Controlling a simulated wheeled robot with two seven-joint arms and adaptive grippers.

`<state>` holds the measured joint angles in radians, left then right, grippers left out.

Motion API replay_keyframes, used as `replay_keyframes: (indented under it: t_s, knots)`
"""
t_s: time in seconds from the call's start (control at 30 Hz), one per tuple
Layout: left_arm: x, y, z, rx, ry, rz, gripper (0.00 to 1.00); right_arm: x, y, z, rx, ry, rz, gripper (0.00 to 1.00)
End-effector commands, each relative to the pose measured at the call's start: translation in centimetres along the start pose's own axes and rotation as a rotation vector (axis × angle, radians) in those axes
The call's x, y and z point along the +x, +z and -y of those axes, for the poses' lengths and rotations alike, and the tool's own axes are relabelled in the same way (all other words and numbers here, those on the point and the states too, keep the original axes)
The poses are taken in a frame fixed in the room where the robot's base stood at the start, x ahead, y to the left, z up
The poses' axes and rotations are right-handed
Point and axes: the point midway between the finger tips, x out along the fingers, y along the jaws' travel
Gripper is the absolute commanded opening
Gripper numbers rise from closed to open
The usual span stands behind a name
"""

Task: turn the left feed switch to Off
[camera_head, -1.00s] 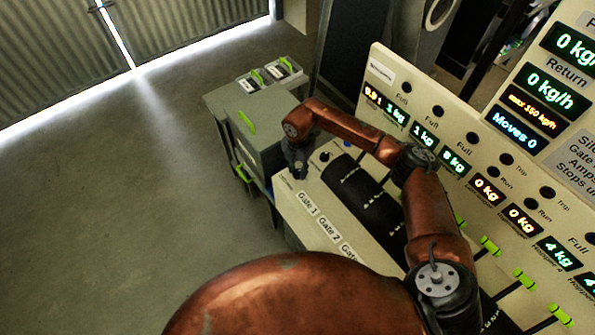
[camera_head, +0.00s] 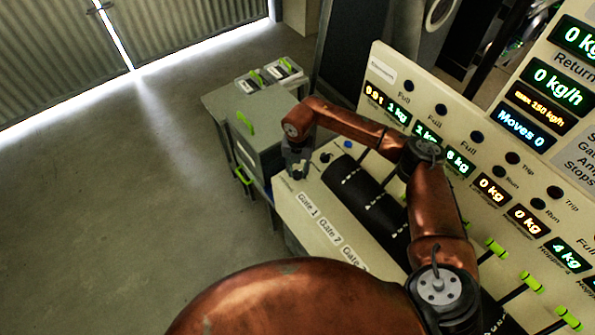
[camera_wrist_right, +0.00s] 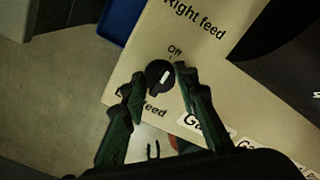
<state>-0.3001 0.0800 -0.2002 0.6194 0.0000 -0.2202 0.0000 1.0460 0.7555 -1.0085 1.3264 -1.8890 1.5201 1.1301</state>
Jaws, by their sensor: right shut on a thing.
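The left feed switch (camera_wrist_right: 157,80) is a round dark knob with a white mark. In the right wrist view it sits on the cream panel, by a partly covered "Left feed" label (camera_wrist_right: 150,110). The word "Off" (camera_wrist_right: 175,51) is printed just above it, and the white mark slants up roughly toward that word. My right gripper (camera_wrist_right: 160,84) has its two fingers on either side of the knob and is shut on it. In the head view my right gripper (camera_head: 297,168) points down at the panel's far left corner, hiding the switch. My left gripper is not in view.
A dark knob (camera_head: 325,157) and a blue one (camera_head: 347,144) sit near the gripper on the cream panel (camera_head: 312,196), beside black gate slots. The upright display board (camera_head: 400,75) stands behind. A grey cabinet (camera_head: 262,125) stands left; the floor further left is clear.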

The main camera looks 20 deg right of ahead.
Motion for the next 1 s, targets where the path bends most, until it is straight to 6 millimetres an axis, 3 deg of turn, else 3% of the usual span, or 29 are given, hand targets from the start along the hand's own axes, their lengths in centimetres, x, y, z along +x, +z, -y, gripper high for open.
replay_keyframes:
  t_s: [0.27,0.3,0.53,0.83,1.0]
  knots:
    - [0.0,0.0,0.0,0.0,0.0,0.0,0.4,0.0,0.0,0.0,-0.002,0.0,0.0,0.04]
    - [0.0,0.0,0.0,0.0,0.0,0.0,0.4,0.0,0.0,0.0,-0.002,0.0,0.0,0.29]
    - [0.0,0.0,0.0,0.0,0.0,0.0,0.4,0.0,0.0,0.0,-0.001,0.0,0.0,0.45]
    - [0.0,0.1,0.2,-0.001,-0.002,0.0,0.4,-0.1,0.0,0.0,-0.001,0.0,0.0,0.46]
    - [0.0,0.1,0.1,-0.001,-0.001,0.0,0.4,-1.9,0.0,-0.1,-0.001,0.003,0.002,0.46]
